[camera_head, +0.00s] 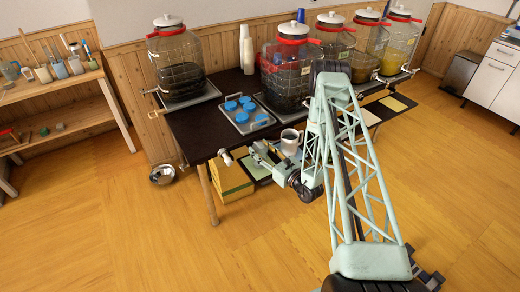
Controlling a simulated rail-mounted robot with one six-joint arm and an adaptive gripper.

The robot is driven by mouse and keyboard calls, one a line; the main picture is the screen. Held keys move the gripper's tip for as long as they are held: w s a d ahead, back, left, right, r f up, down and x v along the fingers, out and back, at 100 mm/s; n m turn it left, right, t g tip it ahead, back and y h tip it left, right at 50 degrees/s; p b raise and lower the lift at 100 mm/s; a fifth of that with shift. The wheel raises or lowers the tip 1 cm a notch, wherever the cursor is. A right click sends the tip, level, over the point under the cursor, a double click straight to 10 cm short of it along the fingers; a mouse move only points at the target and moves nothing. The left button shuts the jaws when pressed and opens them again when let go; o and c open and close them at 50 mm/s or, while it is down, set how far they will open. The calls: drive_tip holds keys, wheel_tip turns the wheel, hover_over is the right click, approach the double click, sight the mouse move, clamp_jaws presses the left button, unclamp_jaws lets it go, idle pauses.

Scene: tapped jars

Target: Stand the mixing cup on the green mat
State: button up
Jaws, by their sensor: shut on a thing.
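The mixing cup (290,139), a white mug with an open top, is upright at the front of the dark table, beside my gripper (277,153). My gripper is pale green and shut on the cup. The arm hides part of the grip, and the fingertips are too small to make out clearly. The green mat (257,171) lies at the table's front edge, below and left of the cup, partly covered by my gripper. I cannot tell whether the cup's base touches anything.
A tray (237,128) with several blue lids lies left of the cup. Large red-collared jars (286,78) with taps line the table (199,143) behind. Stacked white cups (246,52) stand at the back. A yellow mat (396,102) lies at the right. A metal bowl (162,174) is on the floor.

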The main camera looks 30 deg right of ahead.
drive_tip(key=shift+f, duration=0.3)
idle(0.5)
drive_tip(key=o, duration=1.2)
drive_tip(key=shift+o, duration=0.2)
drive_tip(key=shift+s+d, duration=0.25)
drive_tip(key=shift+s, duration=1.1)
drive_tip(key=shift+s+d, duration=0.3)
drive_tip(key=shift+s, duration=1.1)
drive_tip(key=shift+s+d, duration=0.25)
drive_tip(key=shift+s, duration=1.1)
drive_tip(key=s+d, duration=0.2)
drive_tip(key=s, duration=0.9)
drive_tip(key=shift+s+d, duration=0.15)
drive_tip(key=shift+s, duration=0.05)
idle(0.4)
